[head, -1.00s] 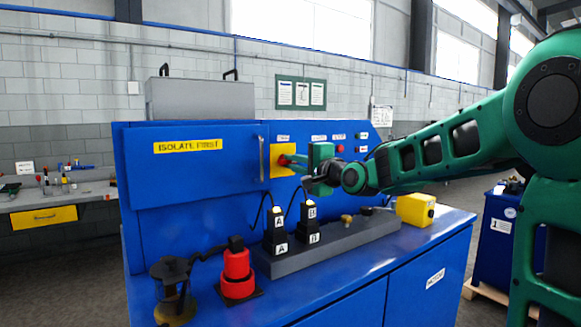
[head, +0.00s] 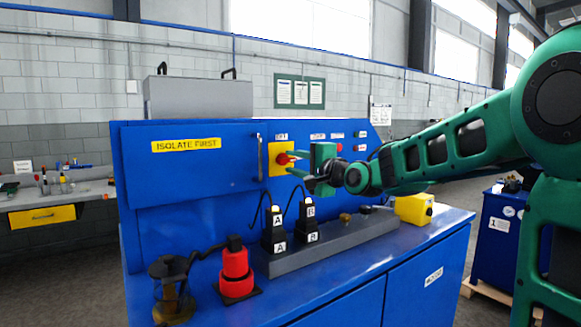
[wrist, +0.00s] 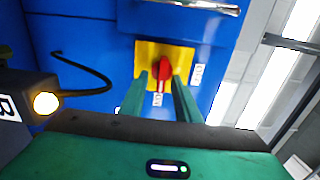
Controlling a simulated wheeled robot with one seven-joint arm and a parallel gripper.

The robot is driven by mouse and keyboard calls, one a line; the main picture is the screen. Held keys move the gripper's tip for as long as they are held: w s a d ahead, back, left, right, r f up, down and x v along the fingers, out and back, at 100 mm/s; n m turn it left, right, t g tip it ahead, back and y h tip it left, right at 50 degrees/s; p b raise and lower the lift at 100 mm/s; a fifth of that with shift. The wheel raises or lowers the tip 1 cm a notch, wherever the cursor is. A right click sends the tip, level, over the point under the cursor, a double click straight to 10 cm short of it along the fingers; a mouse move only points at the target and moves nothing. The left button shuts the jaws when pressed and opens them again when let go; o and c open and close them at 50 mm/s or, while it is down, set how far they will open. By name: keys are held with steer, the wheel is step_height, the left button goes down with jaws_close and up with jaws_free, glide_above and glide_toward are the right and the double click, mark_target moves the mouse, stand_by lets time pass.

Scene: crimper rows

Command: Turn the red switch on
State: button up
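The red switch (head: 284,158) is a rotary knob on a yellow plate (head: 273,170) on the blue panel, right of the cabinet door. In the wrist view the red knob (wrist: 163,70) sits upright, slightly tilted, on the yellow plate (wrist: 185,58). My gripper (head: 297,164) points at the panel from the right. In the wrist view my gripper (wrist: 161,85) is open, with one finger on each side of the knob's lower part in the picture. I cannot tell whether the fingers touch it.
Below the switch, two black blocks with cables (head: 275,240) (head: 307,233) stand on a grey rail (head: 345,243). A red-and-black device (head: 236,272) and a dark lantern-like object (head: 170,285) stand at the front left. A yellow box (head: 414,209) is at the right. A door handle (head: 259,157) is left of the plate.

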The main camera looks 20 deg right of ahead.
steer(key=v, duration=0.9)
steer(key=shift+s+d, duration=0.15)
steer(key=shift+s, duration=0.15)
